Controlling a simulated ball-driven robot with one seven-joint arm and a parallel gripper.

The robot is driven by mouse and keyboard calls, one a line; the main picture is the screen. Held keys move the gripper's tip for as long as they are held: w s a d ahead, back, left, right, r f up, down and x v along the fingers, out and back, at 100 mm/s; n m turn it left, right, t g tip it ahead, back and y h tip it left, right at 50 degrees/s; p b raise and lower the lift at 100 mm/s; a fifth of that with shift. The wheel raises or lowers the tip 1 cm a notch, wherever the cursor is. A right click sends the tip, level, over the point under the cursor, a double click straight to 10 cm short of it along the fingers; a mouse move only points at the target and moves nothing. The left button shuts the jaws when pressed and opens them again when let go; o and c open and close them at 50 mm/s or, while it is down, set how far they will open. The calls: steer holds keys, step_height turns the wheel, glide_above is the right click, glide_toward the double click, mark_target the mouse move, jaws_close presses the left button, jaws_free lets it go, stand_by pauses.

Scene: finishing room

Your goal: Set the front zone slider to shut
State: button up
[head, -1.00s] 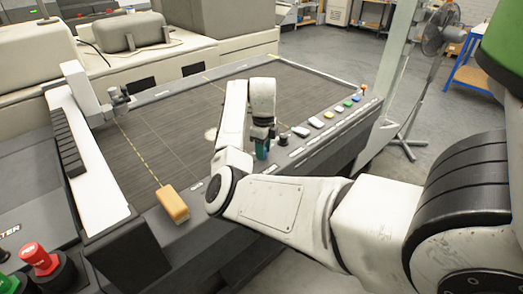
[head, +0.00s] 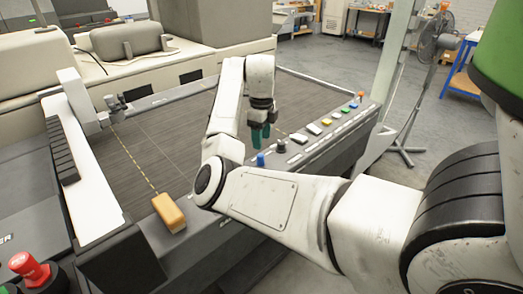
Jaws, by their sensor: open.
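A control strip (head: 318,144) runs along the near right edge of the dark bed. It carries a row of small coloured controls: a blue one (head: 261,159), a black knob (head: 281,146), white ones (head: 299,138), a yellow one (head: 326,121) and a green one (head: 345,111). Their labels are too small to read, so I cannot tell which is the front zone slider or its setting. My gripper (head: 261,134) points down with teal fingertips, open and empty. In the picture it is just above the blue control, apart from it.
The dark bed (head: 150,150) is flat and mostly clear. An orange block (head: 169,212) sits at its near corner. A white beam (head: 95,185) stands on the left. A red button (head: 28,264) is at lower left. A fan (head: 430,60) stands behind on the right.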

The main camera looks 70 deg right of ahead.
steer(key=shift+r, duration=1.5)
